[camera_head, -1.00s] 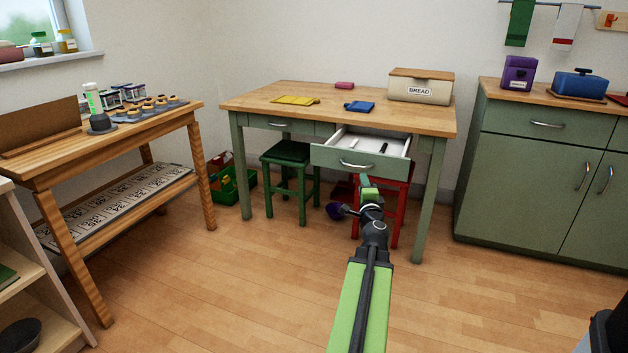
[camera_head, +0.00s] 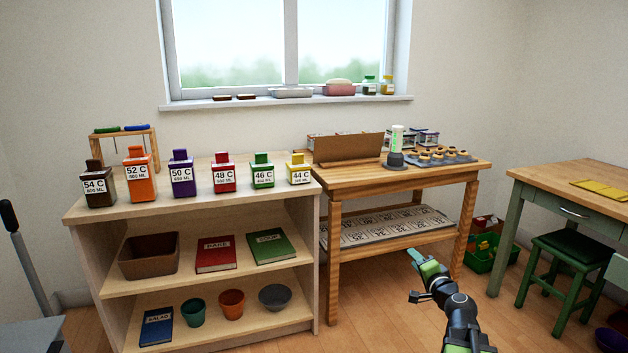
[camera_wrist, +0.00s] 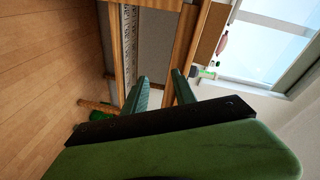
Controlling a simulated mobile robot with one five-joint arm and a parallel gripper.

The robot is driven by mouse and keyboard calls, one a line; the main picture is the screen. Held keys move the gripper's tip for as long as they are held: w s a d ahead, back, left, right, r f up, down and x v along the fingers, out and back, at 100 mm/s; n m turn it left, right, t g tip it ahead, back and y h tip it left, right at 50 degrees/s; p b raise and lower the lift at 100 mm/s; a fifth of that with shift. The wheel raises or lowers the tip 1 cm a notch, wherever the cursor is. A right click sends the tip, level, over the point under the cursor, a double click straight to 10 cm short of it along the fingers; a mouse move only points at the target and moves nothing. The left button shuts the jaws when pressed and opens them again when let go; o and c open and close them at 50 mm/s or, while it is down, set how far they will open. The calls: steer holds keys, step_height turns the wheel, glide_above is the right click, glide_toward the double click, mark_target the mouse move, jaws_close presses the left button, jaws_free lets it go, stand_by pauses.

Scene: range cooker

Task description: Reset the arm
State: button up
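My gripper (camera_head: 415,277) is at the end of my arm in the lower right of the head view, in open air in front of the wooden workbench (camera_head: 335,272). In the wrist view my gripper (camera_wrist: 158,88) shows two green fingers with a gap between them and nothing held. The bench and the window stand beyond the fingers there, turned on their side. The gripper touches nothing that I can see.
A shelf unit (camera_head: 72,212) with labelled canisters, books and pots stands at the left. A table (camera_head: 575,183) with a green stool (camera_head: 572,247) is at the right. A green crate (camera_head: 488,255) sits between. Wooden floor is clear around my arm.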

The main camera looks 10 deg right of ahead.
steer(key=s+a+f+n+g+y+p, duration=0.1)
steer(key=a+f+n+g+y, duration=0.15)
steer(key=a, duration=0.65)
steer(key=s+a+f+n+g+y, duration=0.1)
steer(key=a+f+n+g+y, duration=0.2)
steer(key=a, duration=0.6)
steer(key=s+a+f+n+g+y+p, duration=0.1)
steer(key=a+f+n+g, duration=0.2)
steer(key=a, duration=0.7)
steer(key=s+a+f+n+g+h, duration=0.2)
steer(key=s+a+f+n+g, duration=0.15)
steer(key=s+f+n, duration=0.2)
steer(key=s+d+f+g+h, duration=0.4)
steer(key=s+d+f, duration=0.1)
steer(key=s+d, duration=0.35)
step_height(320, 180, up, 38)
steer(key=s+p, duration=0.2)
steer(key=p, duration=3.6)
steer(key=shift+s+r+m+g+h, duration=0.25)
steer(key=shift+s+m+g+h, duration=0.05)
steer(key=shift+s+m+h, duration=0.1)
